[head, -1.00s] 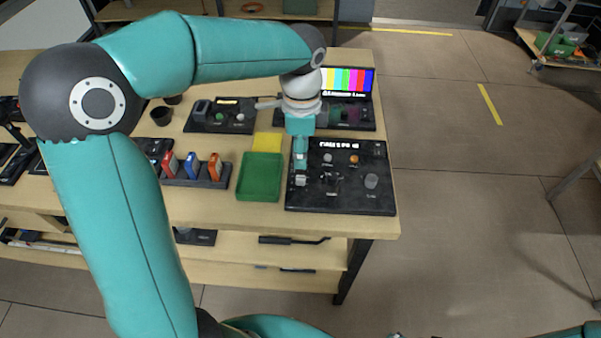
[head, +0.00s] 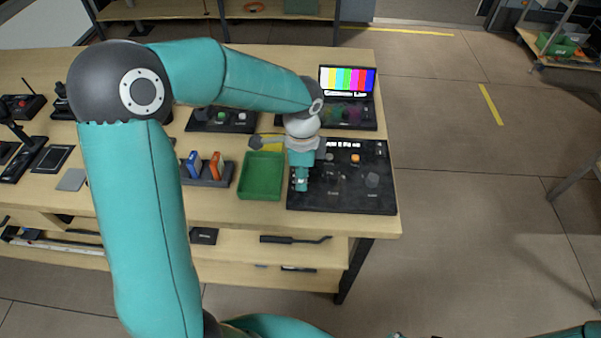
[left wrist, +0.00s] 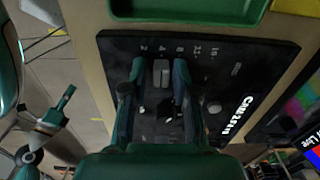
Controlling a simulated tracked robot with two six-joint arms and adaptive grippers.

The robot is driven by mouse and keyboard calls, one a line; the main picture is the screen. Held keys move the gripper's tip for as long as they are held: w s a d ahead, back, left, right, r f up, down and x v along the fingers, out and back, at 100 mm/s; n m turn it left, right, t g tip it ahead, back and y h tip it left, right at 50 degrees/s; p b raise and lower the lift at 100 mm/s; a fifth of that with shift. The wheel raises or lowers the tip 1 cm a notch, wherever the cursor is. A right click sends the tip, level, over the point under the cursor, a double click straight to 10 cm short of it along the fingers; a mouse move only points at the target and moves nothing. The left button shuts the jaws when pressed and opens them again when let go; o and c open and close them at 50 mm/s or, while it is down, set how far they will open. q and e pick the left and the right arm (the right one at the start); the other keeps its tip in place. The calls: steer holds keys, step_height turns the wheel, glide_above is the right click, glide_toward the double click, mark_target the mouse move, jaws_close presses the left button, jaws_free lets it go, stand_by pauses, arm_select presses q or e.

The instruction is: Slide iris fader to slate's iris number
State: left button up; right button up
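The black camera control panel (head: 345,203) lies at the table's right front. In the left wrist view the panel (left wrist: 215,78) carries a row of small pale numbers, too blurred to read surely. A grey fader cap (left wrist: 161,73) sits just below this row, near the second number from the left. My left gripper (head: 300,187) is down at the panel's left part and hides the cap in the head view. In the left wrist view the left gripper (left wrist: 160,70) is open, one finger on each side of the cap with narrow gaps. I cannot identify the slate.
A green tray (head: 261,178) stands left of the panel, beside a rack (head: 206,180) with coloured items. A laptop with colour bars (head: 347,80) is behind the panel. A knob (left wrist: 214,107) and other controls are close to the fingers.

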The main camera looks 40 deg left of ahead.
arm_select(q)
jaws_close()
steer(key=shift+w+a+r, duration=0.1)
steer(key=shift+w+a, duration=0.15)
steer(key=shift+w, duration=0.2)
steer(key=shift+w+a, duration=0.3)
steer(key=shift+w, duration=0.15)
steer(key=shift+s, duration=0.1)
jaws_free()
steer(key=shift+s+d, duration=0.1)
steer(key=o, duration=0.4)
